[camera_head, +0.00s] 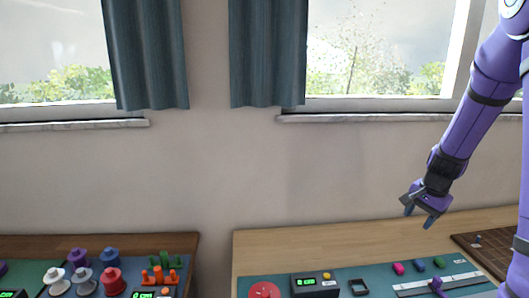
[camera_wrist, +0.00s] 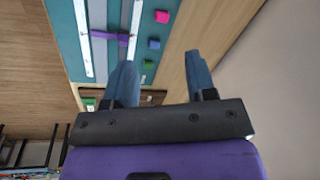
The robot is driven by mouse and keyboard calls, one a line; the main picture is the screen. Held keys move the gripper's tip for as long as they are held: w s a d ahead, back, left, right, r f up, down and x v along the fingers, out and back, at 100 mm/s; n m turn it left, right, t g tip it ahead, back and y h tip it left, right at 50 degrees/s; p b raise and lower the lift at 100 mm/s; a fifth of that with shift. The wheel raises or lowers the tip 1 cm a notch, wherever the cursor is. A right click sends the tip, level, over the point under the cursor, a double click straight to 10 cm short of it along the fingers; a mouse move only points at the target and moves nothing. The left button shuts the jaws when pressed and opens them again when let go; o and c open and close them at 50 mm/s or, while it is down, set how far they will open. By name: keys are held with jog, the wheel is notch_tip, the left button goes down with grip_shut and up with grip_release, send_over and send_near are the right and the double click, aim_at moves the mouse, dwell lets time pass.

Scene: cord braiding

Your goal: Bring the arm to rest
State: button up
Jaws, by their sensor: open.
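My gripper (camera_head: 419,218) hangs at the end of my purple arm on the right of the head view, above the back of the right-hand table (camera_head: 270,242). Its two blue-grey fingers are apart with nothing between them. In the wrist view the gripper (camera_wrist: 160,75) also shows open and empty, with the teal mat (camera_wrist: 66,40) and bare wood beyond the fingers. The fingers do not appear to touch anything.
On the teal mat are a pink block (camera_head: 398,268), a blue block (camera_head: 419,265), a green block (camera_head: 438,262), a pale rail (camera_head: 412,287), a display box (camera_head: 315,284) and a red disc (camera_head: 264,290). The left table (camera_head: 30,243) holds several coloured spools.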

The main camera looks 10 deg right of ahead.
jog(key=s+a+r+n+t, duration=0.1)
jog(key=s+a+r+n, duration=0.25)
jog(key=a+r, duration=0.4)
jog(key=s+a+r+n+t, duration=0.1)
jog(key=s+a+r+n, duration=0.25)
jog(key=a+r, duration=0.35)
jog(key=s+a+r+n, duration=0.3)
jog(key=s, duration=0.5)
jog(key=s+a+r+n+t, duration=0.1)
jog(key=s+a+r+n, duration=0.2)
jog(key=s, duration=0.4)
jog(key=shift+s+a+r+h, duration=0.3)
jog(key=shift+s+a+r, duration=0.05)
jog(key=shift+a+r, duration=0.2)
